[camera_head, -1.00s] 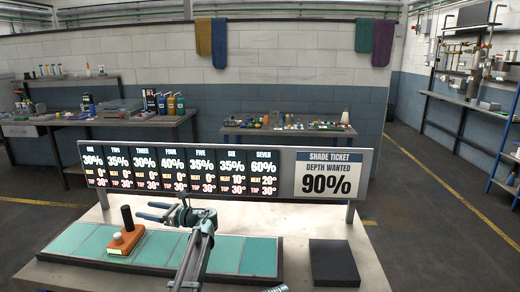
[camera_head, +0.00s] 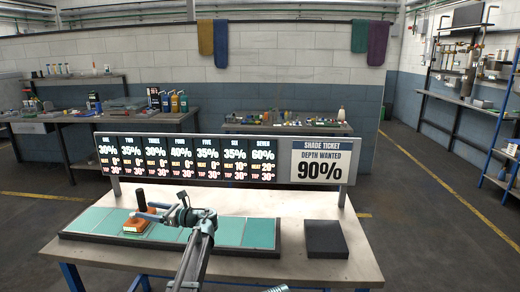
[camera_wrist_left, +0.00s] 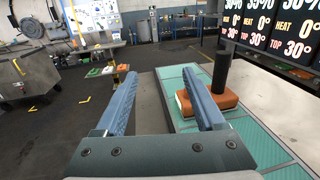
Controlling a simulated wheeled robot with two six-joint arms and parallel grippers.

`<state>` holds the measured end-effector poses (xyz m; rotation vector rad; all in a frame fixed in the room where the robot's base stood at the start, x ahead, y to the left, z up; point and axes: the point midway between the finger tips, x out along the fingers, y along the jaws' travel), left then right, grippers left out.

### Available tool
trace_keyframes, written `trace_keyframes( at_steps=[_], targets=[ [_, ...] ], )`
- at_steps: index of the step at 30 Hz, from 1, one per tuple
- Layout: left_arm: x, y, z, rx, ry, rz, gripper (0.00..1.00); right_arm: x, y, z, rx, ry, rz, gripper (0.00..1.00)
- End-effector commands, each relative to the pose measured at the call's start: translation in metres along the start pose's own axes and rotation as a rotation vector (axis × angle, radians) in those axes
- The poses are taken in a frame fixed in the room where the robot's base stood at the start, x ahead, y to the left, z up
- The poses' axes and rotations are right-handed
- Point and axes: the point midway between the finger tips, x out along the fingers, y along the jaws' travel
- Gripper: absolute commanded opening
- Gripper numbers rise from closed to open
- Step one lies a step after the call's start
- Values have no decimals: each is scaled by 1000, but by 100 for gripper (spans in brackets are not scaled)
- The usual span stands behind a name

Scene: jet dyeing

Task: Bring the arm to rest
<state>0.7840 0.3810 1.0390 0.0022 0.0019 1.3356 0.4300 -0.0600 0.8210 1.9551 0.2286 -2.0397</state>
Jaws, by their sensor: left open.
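My left gripper (camera_head: 146,212) is open and empty above the left part of the teal strip, its fingers pointing left in the head view. In the left wrist view its two blue fingers (camera_wrist_left: 160,100) are spread, with only table and floor between them. An orange-brown block (camera_head: 137,226) with a black upright handle (camera_head: 141,200) sits on the teal strip. In the left wrist view the block (camera_wrist_left: 228,98) is just right of the right finger, outside the jaws; I cannot tell whether they touch. My right gripper is not clearly visible.
The teal strip (camera_head: 262,234) lies along the table (camera_head: 290,271). A dark square pad (camera_head: 325,239) lies at its right. The display board with the shade ticket (camera_head: 320,162) stands along the table's back edge. Open floor (camera_head: 430,235) lies to the right.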

Motion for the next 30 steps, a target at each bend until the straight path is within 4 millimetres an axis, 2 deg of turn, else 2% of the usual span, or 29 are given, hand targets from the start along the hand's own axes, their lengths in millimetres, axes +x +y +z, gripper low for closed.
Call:
trace_keyframes(
  at_steps=[2, 11, 17, 23, 26, 29, 30],
  targets=[
    [0, 0, 0, 0, 0, 0, 72, 0, 0, 0, 0, 0, 0, 0],
    [-23, 18, -33, -140, 108, 2, 72, 9, -1, -1, 0, 0, 0, 0],
    [-48, 35, -66, -278, 221, 19, 72, 18, -2, -1, 0, 0, 0, 0],
    [-91, 64, -117, -480, 396, 72, 72, 31, -3, -2, 0, 0, 0, 0],
    [-123, 85, -151, -608, 516, 128, 72, 41, -4, -2, 0, 0, 0, 0],
    [-167, 114, -194, -758, 666, 228, 72, 54, -5, -3, 0, 0, 0, 0],
    [-188, 127, -211, -818, 730, 282, 72, 59, -6, -3, 0, 0, 0, 0]
  ],
)
